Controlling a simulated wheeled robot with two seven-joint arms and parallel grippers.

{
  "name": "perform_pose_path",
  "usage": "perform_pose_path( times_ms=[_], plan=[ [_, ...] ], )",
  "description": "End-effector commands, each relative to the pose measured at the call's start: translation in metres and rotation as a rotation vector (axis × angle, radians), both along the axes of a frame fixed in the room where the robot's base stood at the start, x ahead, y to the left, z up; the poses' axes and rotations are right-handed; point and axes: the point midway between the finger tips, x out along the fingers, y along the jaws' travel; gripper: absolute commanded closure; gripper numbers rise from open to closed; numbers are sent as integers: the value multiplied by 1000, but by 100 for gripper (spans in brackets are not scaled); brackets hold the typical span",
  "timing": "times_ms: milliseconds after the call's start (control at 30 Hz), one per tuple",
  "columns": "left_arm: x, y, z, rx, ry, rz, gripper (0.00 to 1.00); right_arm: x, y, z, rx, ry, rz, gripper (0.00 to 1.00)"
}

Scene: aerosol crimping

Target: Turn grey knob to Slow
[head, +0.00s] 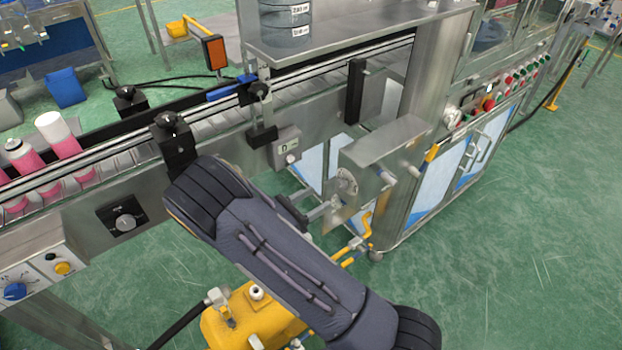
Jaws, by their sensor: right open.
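A grey knob (125,222) sits on a black square plate on the front of the conveyor, left of my arm. Its markings are too small to read. A smaller grey knob (291,159) is on a grey box with a small display, further right. My right arm comes in from the lower right and bends near the conveyor front. My right gripper (318,212) shows partly from behind the arm, open, beside the metal housing with a round dial (345,184). It appears apart from both grey knobs. My left gripper is out of view.
A blue knob (14,291) and a yellow button (63,268) are on a panel at lower left. Pink cans (66,146) stand on the conveyor. A yellow machine (240,322) is below my arm. Green floor (510,270) is clear at right.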

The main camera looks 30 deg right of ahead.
Motion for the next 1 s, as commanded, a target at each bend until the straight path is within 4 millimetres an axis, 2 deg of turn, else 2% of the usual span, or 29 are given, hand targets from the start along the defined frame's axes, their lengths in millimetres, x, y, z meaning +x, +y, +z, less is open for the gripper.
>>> perform_pose_path(
  times_ms=[500, 633, 867, 900, 1000],
  plan=[
    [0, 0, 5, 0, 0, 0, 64, 6, -68, 0, -4, 3, 2, 46],
    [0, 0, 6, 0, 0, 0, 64, 7, -75, 0, -4, 2, 1, 46],
    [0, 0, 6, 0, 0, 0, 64, 7, -77, 0, -4, 2, 3, 46],
    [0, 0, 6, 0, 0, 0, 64, 7, -77, 0, -3, 2, 3, 48],
    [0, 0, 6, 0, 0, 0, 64, 7, -76, 0, -3, 2, 3, 61]
  ],
)
